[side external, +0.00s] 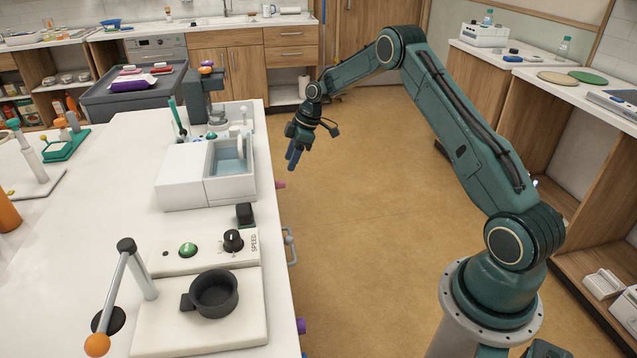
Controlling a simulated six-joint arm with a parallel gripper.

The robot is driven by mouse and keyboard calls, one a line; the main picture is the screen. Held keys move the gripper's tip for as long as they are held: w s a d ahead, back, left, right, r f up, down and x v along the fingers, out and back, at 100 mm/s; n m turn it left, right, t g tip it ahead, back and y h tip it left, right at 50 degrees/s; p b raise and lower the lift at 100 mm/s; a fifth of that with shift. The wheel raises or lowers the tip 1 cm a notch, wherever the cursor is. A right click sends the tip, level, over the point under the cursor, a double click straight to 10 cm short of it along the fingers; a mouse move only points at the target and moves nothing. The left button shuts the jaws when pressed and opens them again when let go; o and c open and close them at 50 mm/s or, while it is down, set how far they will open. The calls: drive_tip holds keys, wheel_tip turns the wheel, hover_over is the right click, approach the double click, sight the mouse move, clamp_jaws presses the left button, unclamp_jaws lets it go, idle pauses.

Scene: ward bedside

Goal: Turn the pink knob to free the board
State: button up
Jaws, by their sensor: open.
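A small pink knob (280,185) sticks out from the right side of the white counter, just below its edge and beside the white basin unit. My gripper (293,162) hangs over the floor to the right of the counter, with its blue fingers pointing down. It is open and empty, above and slightly right of the pink knob and apart from it. I cannot clearly make out the board; the counter's side below the edge is mostly hidden from this view.
A grey handle (290,246) and a purple knob (301,326) also stick out from the counter's side. On the white counter (90,220) are a white basin unit (182,190) and a speed-control box (205,252). The floor (370,200) right of the counter is clear.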

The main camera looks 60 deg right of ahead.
sight(278, 183)
drive_tip(key=shift+x, duration=3.95)
drive_tip(key=shift+c, duration=0.5)
clamp_jaws()
drive_tip(key=shift+w+g+y, duration=0.25)
drive_tip(key=shift+g+y, duration=0.15)
drive_tip(key=shift+y, duration=0.1)
drive_tip(key=shift+w+a+r+y, duration=0.1)
drive_tip(key=shift+w+a+y, duration=0.05)
drive_tip(key=shift+w+y, duration=0.25)
drive_tip(key=shift+s+m+g, duration=0.15)
drive_tip(key=shift+m+g, duration=0.15)
drive_tip(key=shift+g, duration=0.2)
drive_tip(key=shift+s+d, duration=0.3)
drive_tip(key=shift+d, duration=0.05)
